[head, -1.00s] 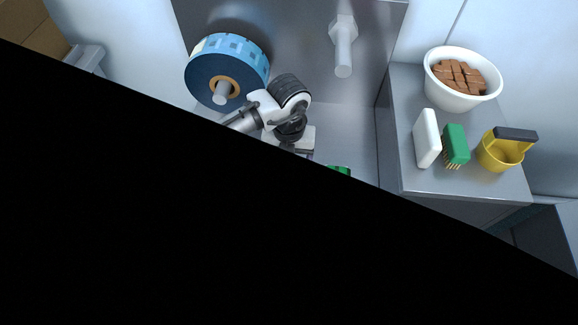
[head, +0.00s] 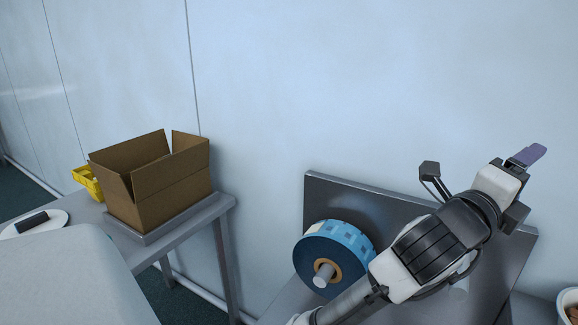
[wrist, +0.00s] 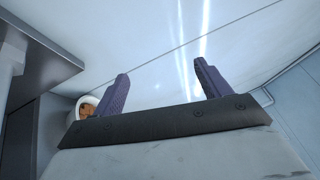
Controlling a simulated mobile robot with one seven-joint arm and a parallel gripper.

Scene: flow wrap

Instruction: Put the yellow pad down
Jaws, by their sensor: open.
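My gripper (head: 528,156) is raised in front of the wall at the right of the head view. In the wrist view (wrist: 164,84) its two purple fingers stand wide apart with only pale wall between them, so it is open and empty. I see no yellow pad in either view now.
A blue film roll (head: 348,242) sits on a spindle before an upright grey panel (head: 345,200). A white bowl (wrist: 75,112) shows in the wrist view.

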